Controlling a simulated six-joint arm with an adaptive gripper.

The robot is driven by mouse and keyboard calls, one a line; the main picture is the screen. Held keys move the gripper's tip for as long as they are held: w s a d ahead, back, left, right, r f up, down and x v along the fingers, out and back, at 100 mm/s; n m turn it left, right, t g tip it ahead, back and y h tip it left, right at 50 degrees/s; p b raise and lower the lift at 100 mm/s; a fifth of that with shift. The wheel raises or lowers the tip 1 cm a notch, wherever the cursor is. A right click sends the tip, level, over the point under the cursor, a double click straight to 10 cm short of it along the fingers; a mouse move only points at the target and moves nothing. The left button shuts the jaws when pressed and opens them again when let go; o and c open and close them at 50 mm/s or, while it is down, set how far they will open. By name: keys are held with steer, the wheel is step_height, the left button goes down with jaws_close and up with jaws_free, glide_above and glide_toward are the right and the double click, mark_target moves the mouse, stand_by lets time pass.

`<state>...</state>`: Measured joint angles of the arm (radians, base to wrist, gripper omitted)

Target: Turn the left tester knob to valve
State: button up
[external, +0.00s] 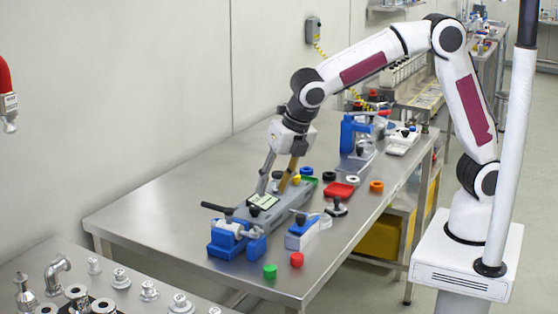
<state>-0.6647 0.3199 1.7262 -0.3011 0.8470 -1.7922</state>
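A grey tester (292,203) with a pale display (263,201) lies on the steel table. It is long and low, just behind a blue vise. My gripper (273,190) points down at the tester from above. Its two fingers are visibly apart, with the tips at or just above the tester's top, behind the display. The tester knobs are too small, or hidden by the fingers, to make out. I cannot tell whether a finger touches a knob, nor where any knob points.
A blue vise (222,244) stands in front of the tester, and a blue-and-white clamp (303,236) to its right. The table's left part (150,210) is clear.

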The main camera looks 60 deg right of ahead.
mark_target(256, 207)
steer(key=shift+w+a+r+n+t, duration=0.1)
steer(key=shift+w+r+n, duration=0.15)
steer(key=shift+n, duration=0.7)
steer(key=shift+w+a+r+n+t, duration=0.1)
steer(key=shift+w+r+n, duration=0.1)
steer(key=shift+n, duration=0.8)
steer(key=shift+w+a+r+n+t, duration=0.1)
steer(key=shift+w+r+n, duration=0.15)
steer(key=shift+n, duration=0.7)
steer(key=shift+f, duration=0.2)
steer(key=shift+x, duration=3.75)
jaws_close()
